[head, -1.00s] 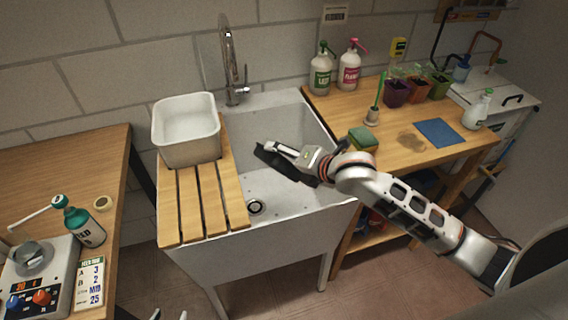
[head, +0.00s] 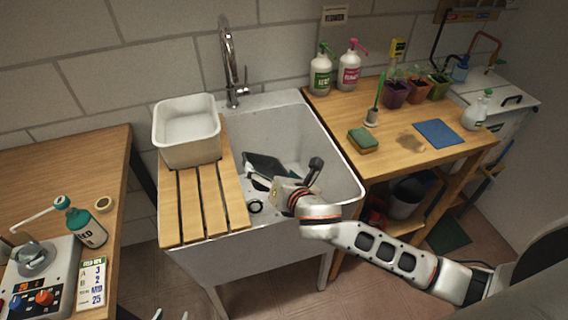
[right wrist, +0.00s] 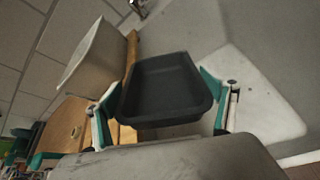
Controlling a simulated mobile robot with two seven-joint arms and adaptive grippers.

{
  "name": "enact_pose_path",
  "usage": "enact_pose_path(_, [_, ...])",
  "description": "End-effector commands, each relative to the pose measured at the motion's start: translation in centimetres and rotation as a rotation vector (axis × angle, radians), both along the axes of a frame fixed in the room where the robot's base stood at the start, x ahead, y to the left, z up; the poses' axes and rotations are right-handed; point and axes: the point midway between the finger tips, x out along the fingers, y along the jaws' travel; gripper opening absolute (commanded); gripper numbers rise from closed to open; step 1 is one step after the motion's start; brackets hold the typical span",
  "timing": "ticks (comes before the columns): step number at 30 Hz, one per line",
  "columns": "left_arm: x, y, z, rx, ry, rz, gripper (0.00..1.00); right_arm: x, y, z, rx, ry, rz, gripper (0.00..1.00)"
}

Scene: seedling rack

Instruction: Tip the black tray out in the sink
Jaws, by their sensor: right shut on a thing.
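The black tray (head: 266,166) is inside the white sink (head: 290,132), tilted, above the basin floor. My right gripper (right wrist: 166,100) is shut on the tray, with a teal-padded finger at each side of it in the right wrist view. The tray (right wrist: 165,88) shows a plain dark face there, and I see no loose contents on it. In the head view the wrist hides part of the tray. The drain (head: 254,207) shows at the front left of the basin. My left gripper (head: 170,315) shows only as two separated fingertips at the bottom edge.
A slatted wooden board (head: 208,200) with a white tub (head: 188,152) covers the sink's left side. A tall faucet (head: 229,62) stands behind. The right bench holds a sponge (head: 362,141), bottles, several potted seedlings and a blue mat (head: 437,133).

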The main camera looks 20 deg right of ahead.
Motion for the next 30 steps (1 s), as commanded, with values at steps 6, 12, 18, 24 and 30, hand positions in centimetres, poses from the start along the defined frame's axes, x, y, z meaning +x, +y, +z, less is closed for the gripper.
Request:
enact_pose_path(6, [-0.1,0.2,-0.1,0.004,0.003,0.002,0.40,-1.0,1.5,1.6,-0.077,-0.047,0.003,0.60])
enact_pose_path(12, [0.0,0.3,0.1,0.005,0.003,0.001,0.40,-2.2,3.3,1.9,-0.190,-0.121,0.004,0.60])
enact_pose_path(18, [0.0,0.5,0.3,0.009,0.002,-0.002,0.40,-3.4,5.0,3.1,-0.312,-0.200,0.004,0.60])
enact_pose_path(24, [0.1,0.4,0.1,0.010,-0.001,-0.008,0.40,-4.1,6.0,2.8,-0.407,-0.259,0.003,0.60])
enact_pose_path(30, [0.3,0.0,0.5,0.004,-0.008,-0.012,0.40,-4.5,6.6,2.8,-0.452,-0.290,0.003,0.60])
